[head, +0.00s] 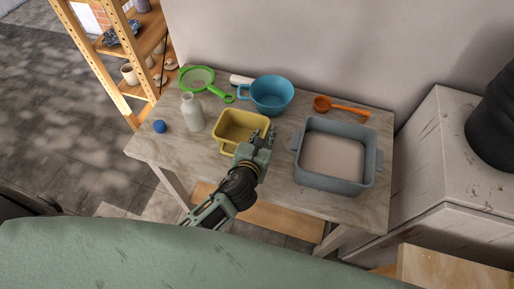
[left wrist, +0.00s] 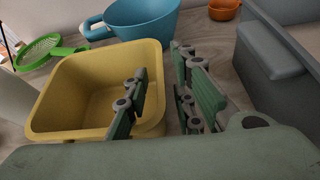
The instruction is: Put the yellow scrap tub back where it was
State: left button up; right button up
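The yellow scrap tub (head: 230,145) stands upright and looks empty on the worktable (head: 284,193), left of the grey basin. It also shows in the left wrist view (left wrist: 60,110). My left gripper (head: 262,136) is at the tub's right side with its fingers apart. In the left wrist view, one finger of the gripper (left wrist: 166,72) overlaps the tub's opening and the other is outside its right wall. I cannot tell whether either finger touches the wall. My right gripper is not in view.
A grey basin (head: 325,183) with pale contents stands right of the tub. Behind are a blue jug (head: 272,95), a green sieve (head: 197,78) and an orange ladle (head: 345,107). A pale bottle (head: 193,113) and a blue ball (head: 159,126) stand left.

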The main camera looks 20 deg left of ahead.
pick_arm(q)
jog(key=v, duration=1)
jog(key=shift+b, duration=0.3)
dwell(0.5)
